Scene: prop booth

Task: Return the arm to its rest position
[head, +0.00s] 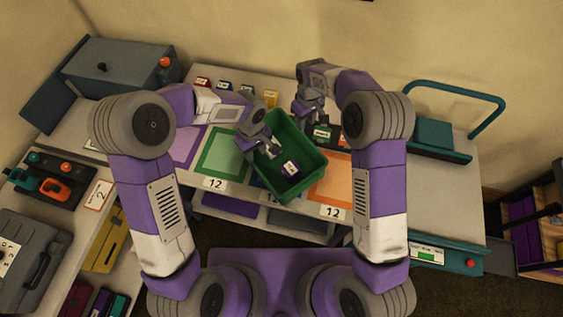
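My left gripper (268,149) reaches in from the left and hangs over the left part of a green bin (313,158) on the table. Its fingers are small here, and I cannot tell if they are apart or touch the bin. My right gripper (311,119) points down behind the bin's far right corner, close to small dark boxes; its fingertips are partly hidden. A small purple and white block (290,168) lies inside the bin.
Green (222,155) and orange (333,183) mats flank the bin, with several small coloured boxes (270,97) behind. A grey machine (125,65) stands back left. A teal trolley with a raised handle (440,140) is at right. A side bench holds a grey case (30,252).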

